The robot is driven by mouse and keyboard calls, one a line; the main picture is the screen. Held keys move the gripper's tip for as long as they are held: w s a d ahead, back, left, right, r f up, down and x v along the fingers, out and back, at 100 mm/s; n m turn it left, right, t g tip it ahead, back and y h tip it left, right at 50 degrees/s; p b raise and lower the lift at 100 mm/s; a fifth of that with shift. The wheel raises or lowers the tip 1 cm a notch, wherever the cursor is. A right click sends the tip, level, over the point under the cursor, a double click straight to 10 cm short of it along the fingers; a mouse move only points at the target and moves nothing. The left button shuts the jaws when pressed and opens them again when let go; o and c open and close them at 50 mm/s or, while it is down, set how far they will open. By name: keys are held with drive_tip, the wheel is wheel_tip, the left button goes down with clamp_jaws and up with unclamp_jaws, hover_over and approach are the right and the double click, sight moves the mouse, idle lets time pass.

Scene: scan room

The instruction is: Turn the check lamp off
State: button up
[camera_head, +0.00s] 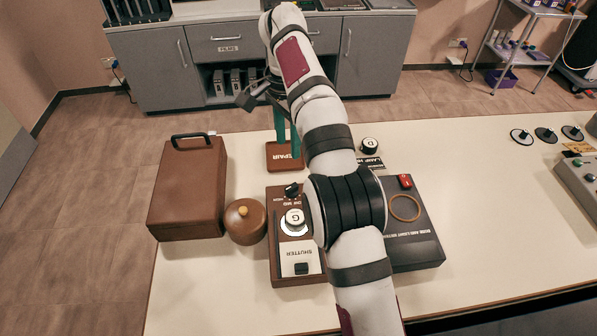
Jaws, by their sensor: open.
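A small plate lettered "LAMP" (374,162) lies on the table just right of my arm, its left part hidden by the arm. A white-topped round knob marked "D" (369,145) stands beside it. I cannot tell whether this is the check lamp's control, nor whether any lamp is lit. My gripper (258,97) is open and empty, beyond the table's far edge in the picture, left of the knob.
A brown control box with a "SHUTTER" panel (300,262) stands left of my arm. A brown case (188,190), a round lidded pot (245,222) and a brown stand with teal uprights (285,157) are nearby.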

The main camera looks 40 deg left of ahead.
sight(290, 187)
wheel_tip(290, 187, down, 14)
drive_tip(key=shift+f, duration=0.25)
drive_tip(key=shift+c, duration=0.2)
clamp_jaws()
